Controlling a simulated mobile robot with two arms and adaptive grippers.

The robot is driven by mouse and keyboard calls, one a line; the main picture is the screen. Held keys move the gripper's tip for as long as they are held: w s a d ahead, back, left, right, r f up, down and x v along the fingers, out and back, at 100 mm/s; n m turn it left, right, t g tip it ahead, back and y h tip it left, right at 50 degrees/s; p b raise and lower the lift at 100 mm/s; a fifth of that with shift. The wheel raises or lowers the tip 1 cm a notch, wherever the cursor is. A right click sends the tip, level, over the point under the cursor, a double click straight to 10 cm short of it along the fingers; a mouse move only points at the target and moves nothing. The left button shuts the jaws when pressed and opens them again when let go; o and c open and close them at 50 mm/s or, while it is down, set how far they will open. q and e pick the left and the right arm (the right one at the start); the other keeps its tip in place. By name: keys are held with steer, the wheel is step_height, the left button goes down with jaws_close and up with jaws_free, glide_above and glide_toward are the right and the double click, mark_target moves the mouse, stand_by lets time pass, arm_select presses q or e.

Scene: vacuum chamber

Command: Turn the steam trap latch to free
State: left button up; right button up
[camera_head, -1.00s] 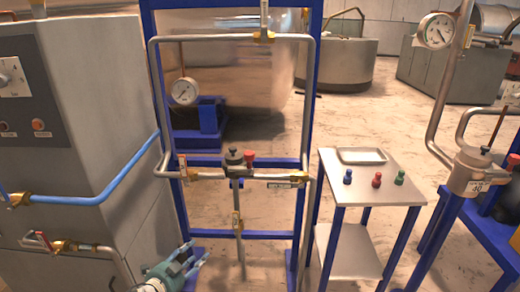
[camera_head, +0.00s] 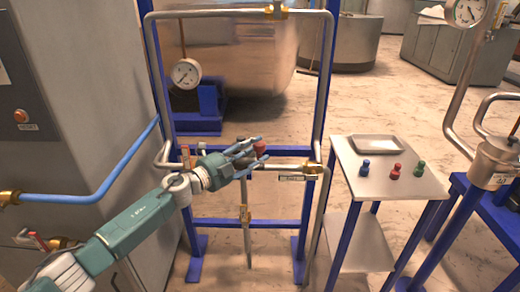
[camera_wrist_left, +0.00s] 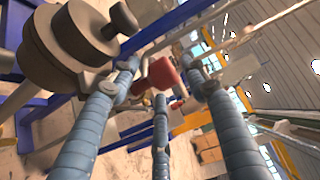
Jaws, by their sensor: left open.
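The red steam trap latch (camera_head: 260,146) is on the pipe assembly at the middle of the head view. In the left wrist view the red latch (camera_wrist_left: 160,75) lies between the fingertips, beside the round grey steam trap body (camera_wrist_left: 85,35). My left gripper (camera_head: 262,150) reaches in from the left with its fingers spread around the latch. In the wrist view the left gripper (camera_wrist_left: 163,84) is open; I cannot tell whether any finger touches the latch. The gripper mostly hides the trap body in the head view. My right gripper is not in view.
Blue frame posts (camera_head: 318,130) and steel pipes (camera_head: 235,14) surround the latch. A pressure gauge (camera_head: 186,74) hangs above left. A side table (camera_head: 400,188) on the right carries a tray (camera_head: 376,144) and blue, red and green knobbed pieces. A grey cabinet (camera_head: 85,90) stands at left.

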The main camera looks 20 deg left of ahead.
arm_select(q)
steer(key=shift+x, duration=1.25)
jaws_close()
steer(key=shift+r, duration=0.1)
